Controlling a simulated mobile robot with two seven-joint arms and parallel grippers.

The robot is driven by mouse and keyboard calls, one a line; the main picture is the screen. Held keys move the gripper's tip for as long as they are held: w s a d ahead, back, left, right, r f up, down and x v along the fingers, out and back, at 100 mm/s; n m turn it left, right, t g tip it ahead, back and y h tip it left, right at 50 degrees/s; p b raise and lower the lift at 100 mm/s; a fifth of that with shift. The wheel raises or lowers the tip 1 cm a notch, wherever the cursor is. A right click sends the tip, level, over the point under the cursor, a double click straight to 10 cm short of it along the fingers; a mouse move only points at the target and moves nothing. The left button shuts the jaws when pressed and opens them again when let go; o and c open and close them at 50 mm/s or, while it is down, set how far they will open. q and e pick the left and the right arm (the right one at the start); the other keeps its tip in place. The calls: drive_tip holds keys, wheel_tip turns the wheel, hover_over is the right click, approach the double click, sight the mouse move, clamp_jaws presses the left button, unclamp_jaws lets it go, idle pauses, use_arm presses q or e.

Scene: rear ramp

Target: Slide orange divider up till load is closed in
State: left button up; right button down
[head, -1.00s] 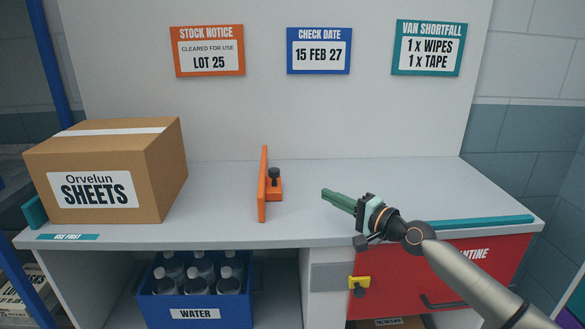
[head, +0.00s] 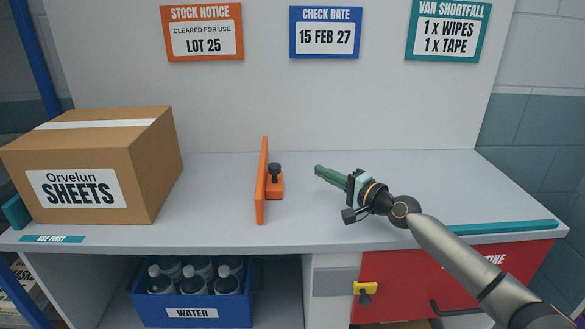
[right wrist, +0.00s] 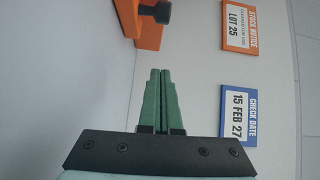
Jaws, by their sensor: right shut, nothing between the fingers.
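The orange divider (head: 262,182) stands upright on the grey shelf top, with a black knob (head: 274,169) on its right-hand foot. The load is a brown cardboard box (head: 140,180) marked Orvelun SHEETS, at the left end of the shelf. A clear gap of bare shelf lies between box and divider. My right gripper (head: 318,173) is shut and empty, to the right of the divider, its green fingers pointing left towards it and apart from it. In the right wrist view the closed fingers (right wrist: 159,100) show below the divider's orange foot (right wrist: 149,30). My left gripper is not in view.
A teal strip (head: 505,228) lies along the right front edge of the shelf (head: 400,235); a teal stop (head: 15,212) stands left of the box. Below are a blue WATER crate (head: 192,311) of bottles and a red drawer (head: 420,280). A white panel with signs stands behind.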

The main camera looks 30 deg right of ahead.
sight(271, 172)
drive_tip(key=w, duration=0.4)
drive_tip(key=w+a, duration=0.1)
drive_tip(key=w, duration=0.1)
drive_tip(key=shift+w, duration=0.1)
drive_tip(key=a+p, duration=0.3)
drive_tip(key=shift+w+r, duration=0.1)
drive_tip(key=shift+a+p, duration=0.3)
drive_tip(key=shift+a, duration=0.1)
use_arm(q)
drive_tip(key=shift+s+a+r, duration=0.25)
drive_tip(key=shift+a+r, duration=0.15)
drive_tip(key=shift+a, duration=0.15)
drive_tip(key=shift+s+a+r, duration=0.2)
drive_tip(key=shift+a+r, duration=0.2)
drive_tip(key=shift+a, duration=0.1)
use_arm(e)
drive_tip(key=shift+a+f, duration=0.1)
drive_tip(key=shift+f, duration=0.15)
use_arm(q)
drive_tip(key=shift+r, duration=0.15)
use_arm(e)
drive_tip(key=shift+w+a, duration=0.15)
